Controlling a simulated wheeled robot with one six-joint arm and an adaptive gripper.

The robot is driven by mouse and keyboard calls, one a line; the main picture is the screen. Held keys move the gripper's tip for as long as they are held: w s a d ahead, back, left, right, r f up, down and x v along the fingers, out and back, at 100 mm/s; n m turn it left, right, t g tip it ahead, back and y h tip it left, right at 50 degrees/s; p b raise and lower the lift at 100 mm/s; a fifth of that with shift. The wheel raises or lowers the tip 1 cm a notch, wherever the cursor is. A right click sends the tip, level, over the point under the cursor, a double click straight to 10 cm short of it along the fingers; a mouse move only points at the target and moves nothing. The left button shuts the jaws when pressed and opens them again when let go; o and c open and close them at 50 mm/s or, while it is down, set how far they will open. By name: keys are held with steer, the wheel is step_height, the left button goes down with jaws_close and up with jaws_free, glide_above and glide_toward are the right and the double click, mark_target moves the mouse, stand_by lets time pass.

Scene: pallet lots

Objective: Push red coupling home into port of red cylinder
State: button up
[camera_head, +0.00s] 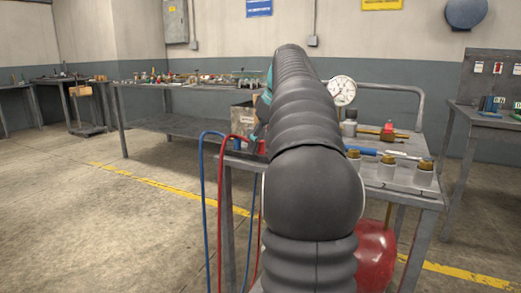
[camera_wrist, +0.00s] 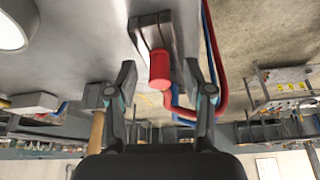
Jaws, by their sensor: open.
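The red coupling (camera_wrist: 160,70) is a short red cylindrical piece in the wrist view, in front of a grey metal bracket (camera_wrist: 155,33). A red hose (camera_wrist: 215,105) curves close below it. My gripper (camera_wrist: 158,78) is open, with one finger on each side of the coupling and gaps visible on both sides. In the head view, my arm hides the coupling and most of my gripper. A large rounded red cylinder (camera_head: 376,255) shows below the workbench, partly hidden by my arm. I cannot make out its port.
The workbench (camera_head: 420,200) carries a pressure gauge (camera_head: 341,91), fittings and a blue-handled tool (camera_head: 363,150). Red (camera_head: 220,215) and blue (camera_head: 204,215) hoses hang off its left side. A long back bench (camera_head: 180,125) holds clutter. The floor at left is clear.

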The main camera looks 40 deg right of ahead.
jaws_close()
steer(key=shift+r, duration=0.1)
steer(key=shift+r, duration=0.5)
steer(key=r+p, duration=0.1)
steer(key=r, duration=0.1)
steer(key=d+r+p, duration=0.1)
steer(key=r, duration=0.1)
steer(key=shift+s+d+p, duration=0.15)
steer(key=shift+s+p, duration=0.05)
steer(key=shift+p, duration=0.1)
steer(key=s+d+r+p, duration=0.4)
steer(key=d+r, duration=0.1)
steer(key=d, duration=0.4)
steer(key=shift+d+r+p, duration=0.25)
steer(key=shift+r+p, duration=0.1)
steer(key=shift+r, duration=0.05)
steer(key=shift+s, duration=0.1)
